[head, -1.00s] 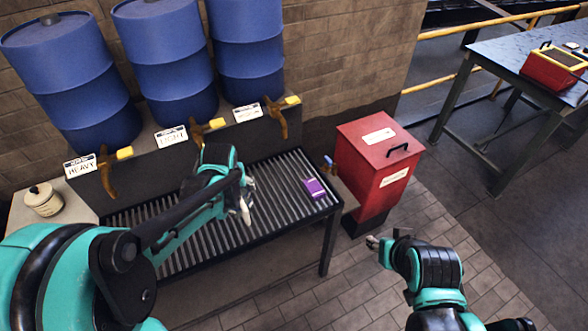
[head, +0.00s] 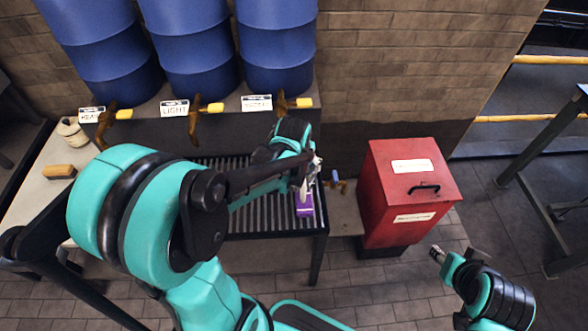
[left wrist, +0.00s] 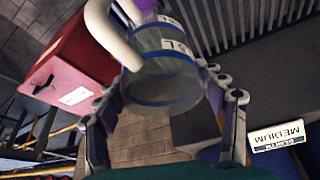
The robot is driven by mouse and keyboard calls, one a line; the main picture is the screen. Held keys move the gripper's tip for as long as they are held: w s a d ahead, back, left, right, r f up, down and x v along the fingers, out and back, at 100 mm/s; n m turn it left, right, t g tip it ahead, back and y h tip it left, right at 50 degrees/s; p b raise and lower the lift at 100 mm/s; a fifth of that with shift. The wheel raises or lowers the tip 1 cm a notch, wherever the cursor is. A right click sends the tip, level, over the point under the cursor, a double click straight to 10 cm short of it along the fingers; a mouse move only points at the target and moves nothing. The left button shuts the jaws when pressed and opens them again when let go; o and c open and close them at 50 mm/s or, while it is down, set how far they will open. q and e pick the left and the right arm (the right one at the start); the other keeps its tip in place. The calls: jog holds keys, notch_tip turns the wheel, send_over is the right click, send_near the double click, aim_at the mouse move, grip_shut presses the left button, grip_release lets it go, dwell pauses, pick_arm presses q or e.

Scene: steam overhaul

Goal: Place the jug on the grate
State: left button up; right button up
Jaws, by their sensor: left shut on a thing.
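A translucent grey jug (left wrist: 165,85) with blue bands and a thick white handle is between the fingers of my left gripper (left wrist: 165,118) in the left wrist view. The left gripper is shut on it. In the head view the left gripper (head: 312,170) is over the right end of the slatted grate (head: 265,218), and a white part of the jug hangs below it. I cannot tell whether the jug touches the grate. The grate also shows in the left wrist view (left wrist: 270,14). My right gripper (head: 437,253) is over the floor at right; its jaws are too small to read.
Blue drums with brass taps (head: 280,102) stand behind the grate. A red lidded bin (head: 405,190) stands right of it. A side table (head: 50,195) at left holds a brown block (head: 60,172).

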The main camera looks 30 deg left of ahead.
pick_arm(q)
jog(key=w+a+f+b, duration=0.4)
jog(key=a+f, duration=0.4)
jog(key=f, duration=0.2)
jog(key=shift+w+a+b, duration=0.35)
jog(key=shift+w+b, duration=0.05)
jog(key=shift+b, duration=0.1)
jog(key=shift+f, duration=0.2)
jog(key=o, duration=1.7)
jog(key=shift+r, duration=0.1)
